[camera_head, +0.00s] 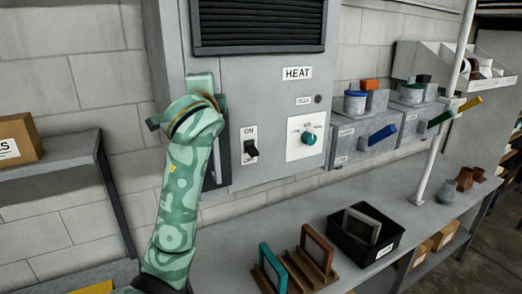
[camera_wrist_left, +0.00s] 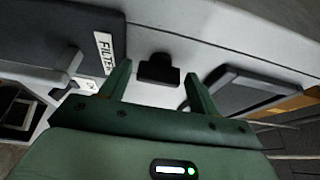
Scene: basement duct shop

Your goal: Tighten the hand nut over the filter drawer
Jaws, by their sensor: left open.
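In the left wrist view, a small black knob (camera_wrist_left: 158,71), which looks like the hand nut, sticks out of the pale cabinet face beyond my fingers. A dark panel (camera_wrist_left: 55,35) with a FILTER label (camera_wrist_left: 103,52) is to its left, likely the filter drawer. My left gripper (camera_wrist_left: 157,78) is open, its green fingers to either side of the knob in the picture; I cannot tell whether they touch it.
The cabinet front carries an ON switch (camera_head: 251,144) and a teal dial (camera_head: 309,138). A workbench (camera_head: 225,262) below holds a black bin (camera_head: 345,240) and framed pieces in racks. A shelf with a cardboard box (camera_head: 15,140) stands left. A pale pole (camera_head: 440,130) rises at right.

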